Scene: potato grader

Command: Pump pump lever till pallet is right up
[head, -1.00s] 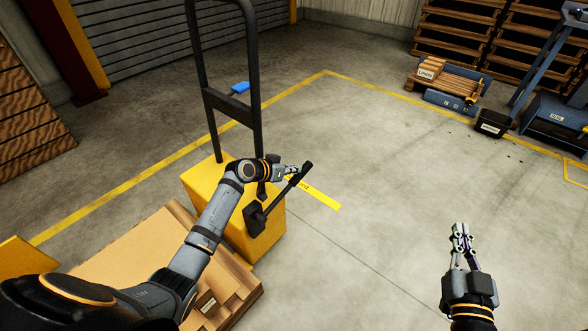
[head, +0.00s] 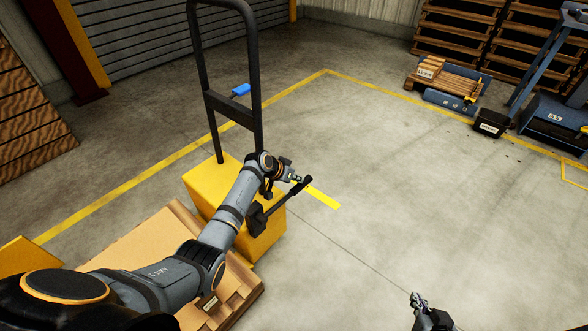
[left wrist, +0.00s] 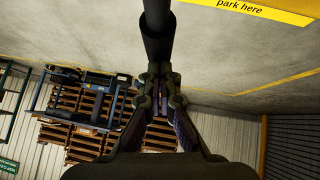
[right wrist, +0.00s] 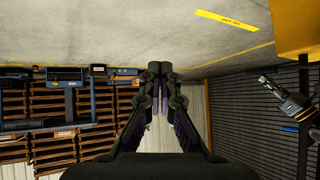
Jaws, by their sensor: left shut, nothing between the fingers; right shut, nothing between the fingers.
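The yellow stacker (head: 208,180) with its black handle frame (head: 188,70) stands left of centre. The black pump lever (head: 280,204) slants up and right from its side. My left gripper (head: 300,179) is shut, with its tips at the lever's upper end and nothing between them. In the left wrist view the lever's dark bar (left wrist: 157,35) runs straight to the fingertips (left wrist: 159,72). The wooden pallet (head: 232,285) with a brown load shows at lower left, partly behind my left arm. My right gripper (head: 417,298) is shut and empty, clear of everything; its fingers also show in the right wrist view (right wrist: 160,72).
A yellow floor label (head: 322,197) lies right of the lever. Open concrete fills the middle and right. Stacked pallets (head: 460,40), a black bin (head: 490,123) and a blue frame (head: 540,65) stand at the back right. A blue object (head: 241,89) lies behind the handle.

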